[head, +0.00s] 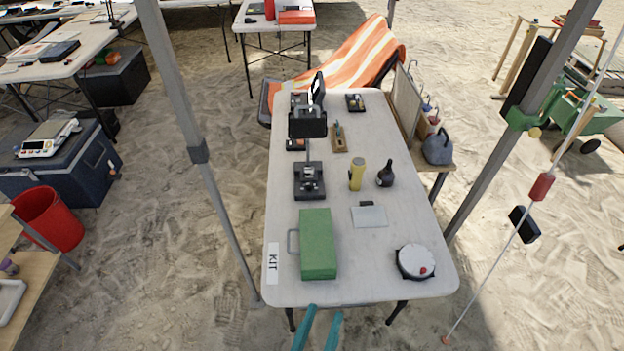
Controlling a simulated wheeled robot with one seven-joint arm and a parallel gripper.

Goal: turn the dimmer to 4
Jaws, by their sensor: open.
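My gripper (318,330) shows at the bottom edge as two teal fingers, spread apart with nothing between them. It is just in front of the near edge of the long white table (345,285). I cannot tell for sure which thing is the dimmer, and no numbers on a dial are legible. A black stand (310,181) with metal parts and a raised dark head (307,124) stands on the left of the table. Small dark boxes (355,102) lie towards the far end. A round white-topped device (415,261) with a red spot sits at the near right.
A green case (318,245) lies at the near left beside a KIT label (272,263). A yellow cylinder (357,174), dark bottle (385,175) and pale flat plate (369,217) are mid-table. Grey poles (205,165) flank the table; the near middle tabletop is bare.

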